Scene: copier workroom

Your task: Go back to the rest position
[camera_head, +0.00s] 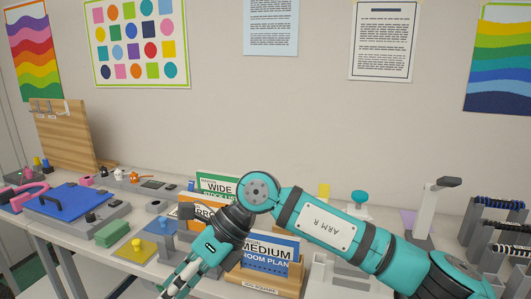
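My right arm reaches in from the lower right, and its gripper (182,279) points down and left over the near part of the table. Its fingers run toward the bottom edge of the view, and I cannot tell whether they are open or shut. No held object shows at them. My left gripper is not in view.
A blue board (70,201) on a grey base, a green block (112,233) and a yellow pad (140,249) lie left of my gripper. Binding racks (495,222) and a grey stand (428,205) are at the right. A wooden board (62,135) leans at the back left.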

